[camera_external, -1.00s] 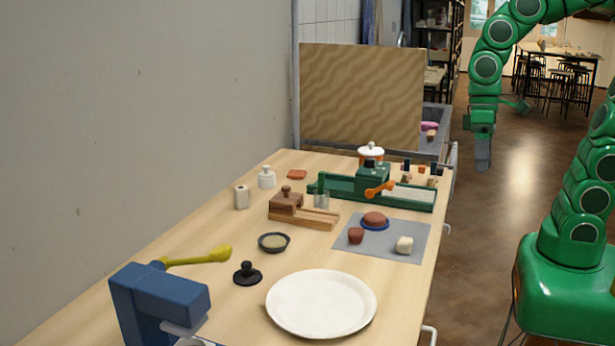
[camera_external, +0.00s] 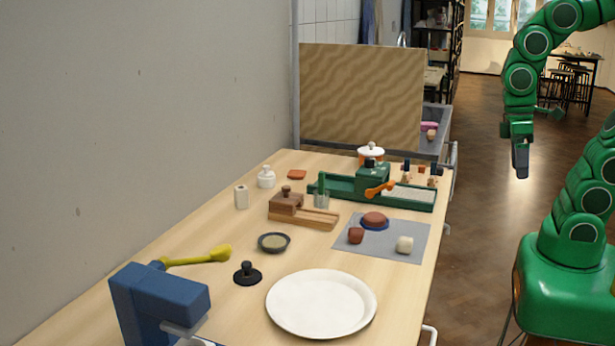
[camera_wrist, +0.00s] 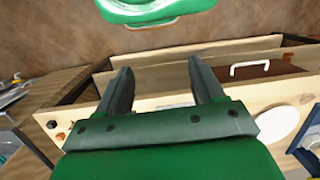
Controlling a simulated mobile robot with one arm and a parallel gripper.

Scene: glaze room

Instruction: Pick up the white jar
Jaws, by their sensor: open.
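A small white jar (camera_external: 266,178) with a narrow knobbed top stands upright near the back left of the wooden table, close to the wall. My gripper (camera_external: 521,163) hangs fingers down in the air to the right of the table, well away from the jar. In the wrist view my gripper (camera_wrist: 158,72) shows two dark fingers spread apart with nothing between them. I cannot make out the white jar in the wrist view.
A green tool (camera_external: 375,188), a wooden press (camera_external: 290,206), a lidded pot (camera_external: 371,154) and a white plate (camera_external: 321,303) share the table. A brown board (camera_external: 361,96) stands behind.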

